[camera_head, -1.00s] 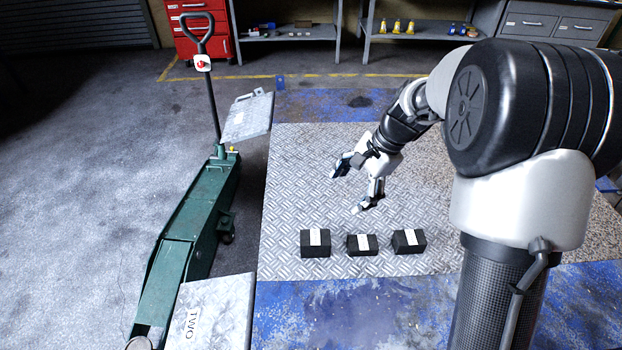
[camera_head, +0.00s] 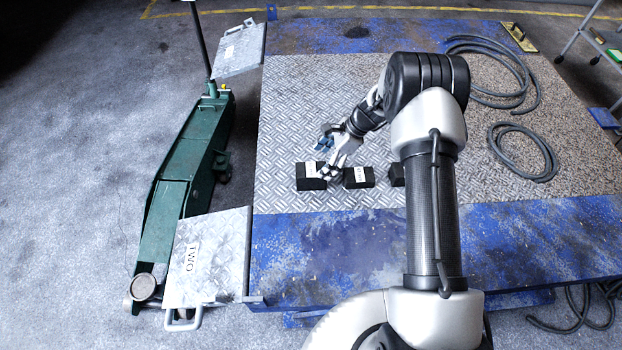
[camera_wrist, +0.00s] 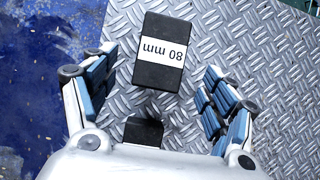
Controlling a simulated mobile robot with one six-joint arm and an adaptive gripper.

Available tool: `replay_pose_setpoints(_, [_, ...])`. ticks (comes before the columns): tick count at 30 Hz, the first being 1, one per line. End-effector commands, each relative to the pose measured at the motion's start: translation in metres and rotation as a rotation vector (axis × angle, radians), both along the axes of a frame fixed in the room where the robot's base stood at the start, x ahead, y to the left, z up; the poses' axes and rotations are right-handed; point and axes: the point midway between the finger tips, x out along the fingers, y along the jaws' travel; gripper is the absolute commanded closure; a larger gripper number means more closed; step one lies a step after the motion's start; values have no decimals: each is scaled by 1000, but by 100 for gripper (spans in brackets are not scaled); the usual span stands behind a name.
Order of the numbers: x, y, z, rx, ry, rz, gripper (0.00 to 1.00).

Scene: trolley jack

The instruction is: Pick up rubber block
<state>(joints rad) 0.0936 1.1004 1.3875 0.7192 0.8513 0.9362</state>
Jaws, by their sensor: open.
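Three black rubber blocks with white labels stand in a row on the metal checker plate. The left block (camera_head: 311,177) is the largest in the head view, the middle block (camera_head: 358,178) is lower, and the right block (camera_head: 397,175) is partly hidden by my arm. My gripper (camera_head: 328,158) is above the row, near the left and middle blocks. In the wrist view a block labelled "80 mm" (camera_wrist: 160,68) lies ahead, between the lines of the spread fingers and not touched. My open gripper (camera_wrist: 160,95) also shows there. Another block (camera_wrist: 143,131) is partly hidden by the gripper's body.
A green trolley jack (camera_head: 178,190) stands on the left, with a metal ramp marked "TWO" (camera_head: 208,255) beside it. Coiled grey hoses (camera_head: 525,150) lie on the right of the platform. The plate behind the blocks is clear.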

Motion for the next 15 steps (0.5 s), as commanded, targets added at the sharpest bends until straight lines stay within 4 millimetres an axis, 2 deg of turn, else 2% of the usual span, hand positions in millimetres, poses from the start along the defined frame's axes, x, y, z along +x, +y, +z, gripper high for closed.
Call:
replay_pose_setpoints(1, [-1, 5, -11, -1, 1, 2, 22])
replay_pose_setpoints(3, [0, 10, -18, 0, 0, 1, 22])
replay_pose_setpoints(11, [0, 17, -30, 0, 0, 1, 22])
replay_pose_setpoints(15, [0, 26, -46, -1, 0, 2, 22])
